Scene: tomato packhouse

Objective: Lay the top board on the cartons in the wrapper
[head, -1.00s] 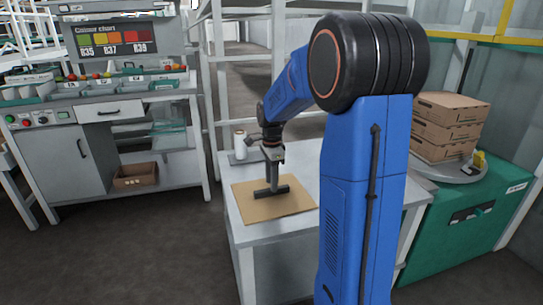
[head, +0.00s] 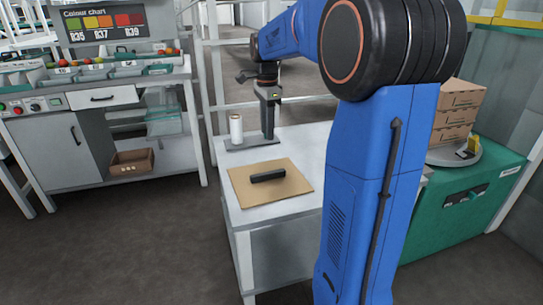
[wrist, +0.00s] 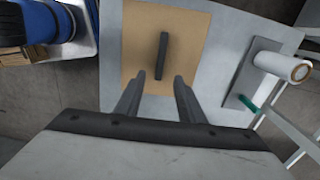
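The top board (head: 292,190) is a flat brown sheet lying on the white table, with a black bar handle (head: 268,175) on its middle. The board also shows in the wrist view (wrist: 192,35). My gripper (head: 268,133) is above the back part of the table, apart from the handle. In the wrist view its two fingers (wrist: 158,85) are spread with nothing between them. The cartons (head: 458,98) are brown boxes stacked on the round plate of the wrapper (head: 470,205), a green machine at the right, partly hidden behind my arm.
A white roll (head: 235,128) stands on a grey base (head: 252,143) at the back left of the table. A grey bench (head: 45,150) with a colour chart (head: 103,24) is at the left. A small brown box (head: 132,162) sits on its lower shelf.

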